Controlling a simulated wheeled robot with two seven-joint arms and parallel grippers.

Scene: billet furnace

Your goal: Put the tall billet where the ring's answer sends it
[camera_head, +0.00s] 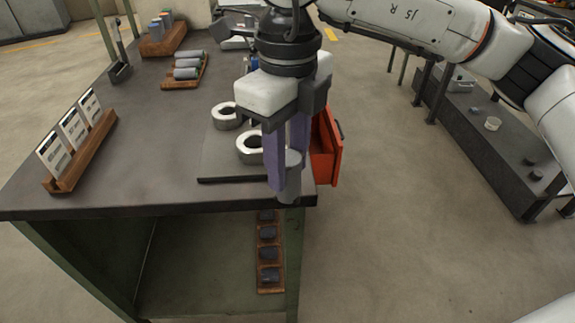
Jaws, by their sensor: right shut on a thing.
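My right gripper (288,158) comes in from the upper right and points down over the table's front right corner. Its two purple-grey fingers are shut on a grey cylindrical billet (290,186), which is upright with its upper part partly hidden by the fingers. Two pale metal rings stand on a dark plate (222,167) to the left of the gripper: a near ring (247,148), partly hidden by the gripper, and a far ring (226,116). Several grey billets (188,65) lie in a wooden tray at the back. My left gripper is not in view.
A wooden rack with several white cards (75,128) stands on the table's left. A wooden holder with coloured cylinders (163,30) is at the back. An open red drawer (325,150) juts out right. Dark pieces (268,253) line a lower-shelf strip. A dark bench (485,130) stands right.

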